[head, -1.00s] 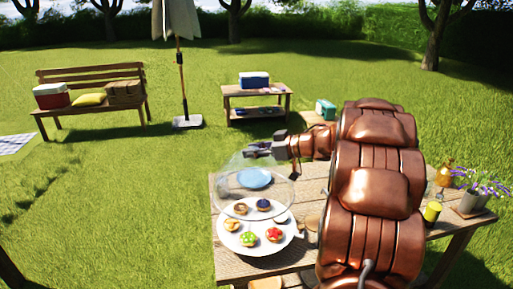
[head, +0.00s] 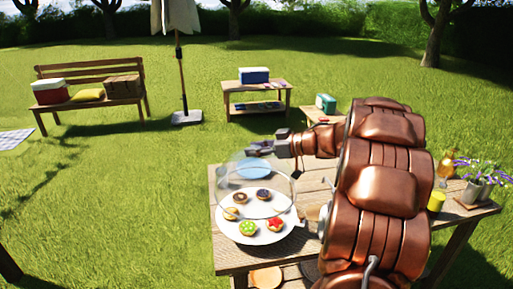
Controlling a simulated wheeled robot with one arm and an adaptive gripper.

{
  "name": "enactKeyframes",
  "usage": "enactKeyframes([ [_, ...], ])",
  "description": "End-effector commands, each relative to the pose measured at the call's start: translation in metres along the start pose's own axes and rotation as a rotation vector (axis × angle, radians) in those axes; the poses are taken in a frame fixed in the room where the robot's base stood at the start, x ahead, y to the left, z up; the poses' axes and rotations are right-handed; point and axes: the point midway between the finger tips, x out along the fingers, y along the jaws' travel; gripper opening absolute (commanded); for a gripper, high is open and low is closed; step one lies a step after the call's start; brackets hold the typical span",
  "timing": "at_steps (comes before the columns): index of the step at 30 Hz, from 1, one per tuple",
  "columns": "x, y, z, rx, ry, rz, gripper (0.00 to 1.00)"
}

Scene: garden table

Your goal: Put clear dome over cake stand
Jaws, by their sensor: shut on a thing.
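The clear dome (head: 284,181) hangs below my gripper (head: 257,149), which is shut on its top; the grip itself is small and hard to make out. The white cake stand (head: 258,238) is on the wooden table and bears several small tarts, some with green, red and dark toppings. In the picture the dome overlaps the rear part of the stand, and its near rim crosses the middle of the plate. The front tarts show outside the rim. The dome looks raised above the stand, but the exact gap cannot be told.
A blue plate (head: 253,168) shows through the dome, behind the stand. A yellow cup (head: 436,202), an amber bottle (head: 447,168) and a potted purple plant (head: 479,187) stand at the table's right end. My arm hides much of the table's middle.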

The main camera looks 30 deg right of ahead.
Motion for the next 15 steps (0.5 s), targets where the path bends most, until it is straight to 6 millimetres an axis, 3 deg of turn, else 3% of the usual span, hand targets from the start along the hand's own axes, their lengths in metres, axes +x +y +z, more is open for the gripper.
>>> enactKeyframes([
  [15,0.009,0.001,0.031,0.0,0.002,0.002,0.0],
])
